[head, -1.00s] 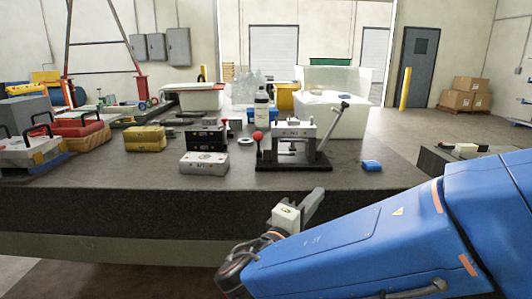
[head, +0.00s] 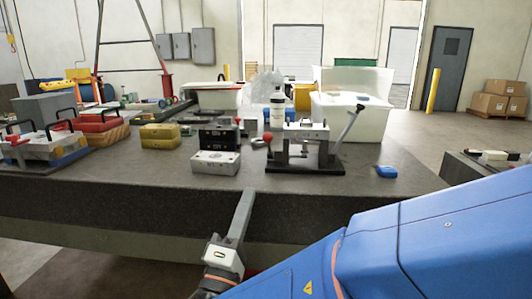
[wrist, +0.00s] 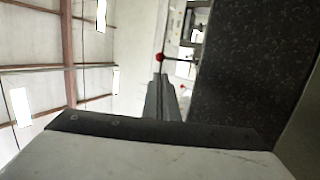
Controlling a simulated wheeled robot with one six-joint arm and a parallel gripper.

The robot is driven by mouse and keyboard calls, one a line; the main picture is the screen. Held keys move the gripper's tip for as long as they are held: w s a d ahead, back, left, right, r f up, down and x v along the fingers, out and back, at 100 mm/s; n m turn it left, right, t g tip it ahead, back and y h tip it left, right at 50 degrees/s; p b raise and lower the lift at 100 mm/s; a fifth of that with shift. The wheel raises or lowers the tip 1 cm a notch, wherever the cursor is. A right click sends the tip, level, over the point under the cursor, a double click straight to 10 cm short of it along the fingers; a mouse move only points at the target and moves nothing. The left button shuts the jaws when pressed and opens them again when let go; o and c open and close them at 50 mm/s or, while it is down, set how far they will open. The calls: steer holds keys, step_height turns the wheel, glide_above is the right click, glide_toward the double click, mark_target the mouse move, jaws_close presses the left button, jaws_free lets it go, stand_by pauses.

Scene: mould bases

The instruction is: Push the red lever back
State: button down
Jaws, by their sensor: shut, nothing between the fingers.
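The red lever shows as a red ball knob (head: 268,137) on a thin stem, upright at the left side of a clamp fixture (head: 306,128) on the bench. The fixture has a dark base, a pale top bar and a grey lever with a dark knob on its right. My gripper (head: 246,196) is shut and empty, in front of the bench's front edge, below and left of the knob and apart from it. In the wrist view, a red ball (wrist: 159,57) shows just beyond the fingertips (wrist: 158,82); its stem runs right.
The dark bench (head: 130,205) has a thick front edge near my gripper. A grey block (head: 215,162) and a black block (head: 217,139) sit left of the fixture. A small blue block (head: 386,171) lies at right. A white bottle (head: 277,112) stands behind the fixture.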

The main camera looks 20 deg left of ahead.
steer(key=x, duration=1.4)
steer(key=shift+w, duration=0.1)
